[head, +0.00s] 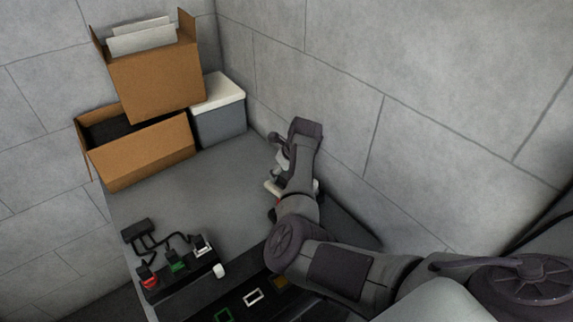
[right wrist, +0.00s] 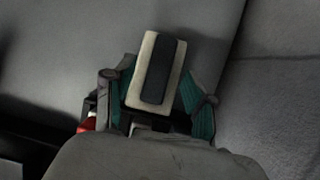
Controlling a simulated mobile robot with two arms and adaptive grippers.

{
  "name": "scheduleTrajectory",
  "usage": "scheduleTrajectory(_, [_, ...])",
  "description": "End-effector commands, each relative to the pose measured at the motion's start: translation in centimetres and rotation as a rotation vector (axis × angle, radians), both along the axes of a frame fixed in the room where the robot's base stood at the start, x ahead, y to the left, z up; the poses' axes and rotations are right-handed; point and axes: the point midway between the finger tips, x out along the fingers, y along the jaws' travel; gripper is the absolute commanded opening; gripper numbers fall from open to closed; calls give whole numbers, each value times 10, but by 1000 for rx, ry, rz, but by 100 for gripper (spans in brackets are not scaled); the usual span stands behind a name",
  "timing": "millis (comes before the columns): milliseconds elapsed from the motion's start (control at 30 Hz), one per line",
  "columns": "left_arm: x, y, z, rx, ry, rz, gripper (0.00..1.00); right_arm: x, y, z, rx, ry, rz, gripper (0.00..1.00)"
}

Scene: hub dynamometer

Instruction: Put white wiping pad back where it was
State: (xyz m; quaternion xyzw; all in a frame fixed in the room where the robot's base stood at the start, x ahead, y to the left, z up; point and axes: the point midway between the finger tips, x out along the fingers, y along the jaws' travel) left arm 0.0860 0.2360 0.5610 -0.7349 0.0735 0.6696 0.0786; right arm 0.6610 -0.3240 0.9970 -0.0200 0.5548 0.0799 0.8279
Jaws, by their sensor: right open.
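The white wiping pad (right wrist: 158,72) shows in the right wrist view as a pale block with a dark strip on top. It lies between the two spread, teal-lined fingers of my right gripper (right wrist: 157,98). A gap shows on the pad's right side; on its left the finger is very close, and I cannot tell if it touches. In the head view the pad (head: 273,188) is a small pale edge beside my right gripper (head: 277,160), mostly hidden by my arm. The gripper is open, low over the grey tabletop near the right wall. My left gripper is not in view.
Two cardboard boxes (head: 158,80) and a grey bin with a white lid (head: 220,122) stand at the back. Cabled red, green and white connectors (head: 178,266) sit at the front left, with a dark slotted panel (head: 240,303) beside them. The table's middle (head: 205,190) is clear.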

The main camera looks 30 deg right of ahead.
Motion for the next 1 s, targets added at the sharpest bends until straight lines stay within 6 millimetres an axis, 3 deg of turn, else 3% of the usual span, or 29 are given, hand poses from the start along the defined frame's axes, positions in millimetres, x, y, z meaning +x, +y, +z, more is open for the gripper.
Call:
scheduleTrajectory(533, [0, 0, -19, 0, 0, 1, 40, -37, -12, 98, -2, -4, 0, 56])
scheduleTrajectory(700, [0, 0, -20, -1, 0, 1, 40, -43, -13, 111, -1, -2, 0, 56])
scheduleTrajectory(1000, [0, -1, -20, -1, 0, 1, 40, -44, -13, 113, 0, 0, 1, 56])
